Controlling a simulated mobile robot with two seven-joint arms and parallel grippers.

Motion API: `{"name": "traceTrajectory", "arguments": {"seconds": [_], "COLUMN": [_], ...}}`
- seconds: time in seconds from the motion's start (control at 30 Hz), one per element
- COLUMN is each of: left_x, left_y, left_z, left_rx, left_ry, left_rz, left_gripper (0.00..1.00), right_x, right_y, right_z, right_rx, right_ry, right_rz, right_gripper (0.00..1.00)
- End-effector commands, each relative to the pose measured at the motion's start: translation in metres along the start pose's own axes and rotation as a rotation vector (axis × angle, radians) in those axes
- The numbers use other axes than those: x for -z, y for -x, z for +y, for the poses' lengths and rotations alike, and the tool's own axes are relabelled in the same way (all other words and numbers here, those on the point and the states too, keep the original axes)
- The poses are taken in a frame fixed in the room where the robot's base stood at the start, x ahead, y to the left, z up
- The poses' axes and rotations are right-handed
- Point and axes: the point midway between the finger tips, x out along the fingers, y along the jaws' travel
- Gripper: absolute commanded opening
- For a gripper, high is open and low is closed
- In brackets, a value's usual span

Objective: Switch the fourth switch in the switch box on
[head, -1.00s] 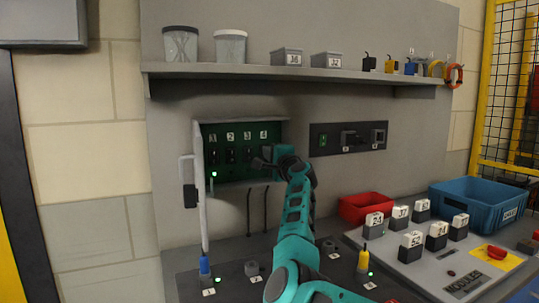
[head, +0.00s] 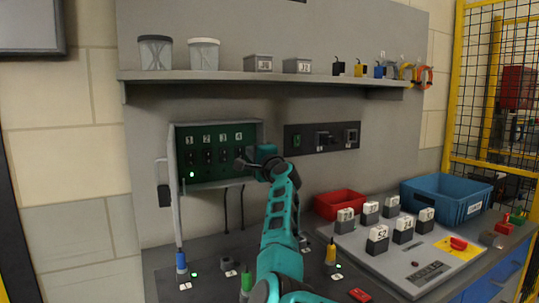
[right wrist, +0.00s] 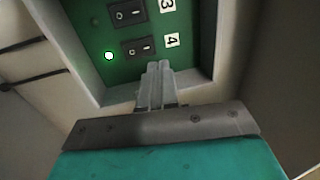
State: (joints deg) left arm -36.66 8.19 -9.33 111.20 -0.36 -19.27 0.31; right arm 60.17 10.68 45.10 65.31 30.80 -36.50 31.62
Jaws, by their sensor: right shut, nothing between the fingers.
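The open switch box (head: 173,145) hangs on the grey wall panel with a row of black switches on a green plate, labelled 1 to 4. A green light glows below switch 1. My right gripper (head: 242,163) is at the box's right side, in front of the fourth switch column. In the right wrist view, the fourth switch (right wrist: 138,47) sits by label 4, with a lit green light (right wrist: 108,56) beside it. The shut, empty fingertips (right wrist: 158,67) are close to this switch; contact cannot be told. My left gripper is out of view.
A shelf (head: 220,77) with containers and small items runs above the box. The box's open door (head: 174,215) stands on its left. A red bin (head: 340,203), a blue crate (head: 446,202) and numbered blocks are at the right.

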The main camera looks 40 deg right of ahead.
Motion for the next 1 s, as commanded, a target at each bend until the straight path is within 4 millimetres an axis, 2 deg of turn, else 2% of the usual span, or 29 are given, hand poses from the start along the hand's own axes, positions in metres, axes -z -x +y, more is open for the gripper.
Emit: {"name": "traceTrajectory", "arguments": {"seconds": [0.53, 0.73, 1.0], "left_x": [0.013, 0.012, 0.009], "left_y": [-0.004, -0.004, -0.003], "left_z": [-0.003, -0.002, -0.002], "left_rx": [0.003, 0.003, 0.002], "left_ry": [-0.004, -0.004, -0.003], "left_rz": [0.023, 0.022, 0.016], "left_gripper": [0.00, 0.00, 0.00], "right_x": [0.000, -0.001, -0.001], "right_y": [0.069, 0.080, 0.081], "right_z": [-0.016, -0.019, -0.019], "right_rx": [-0.002, -0.003, -0.004], "right_ry": [0.000, -0.002, -0.002], "right_rz": [0.000, -0.001, -0.001], "right_gripper": [0.00, 0.00, 0.00]}}
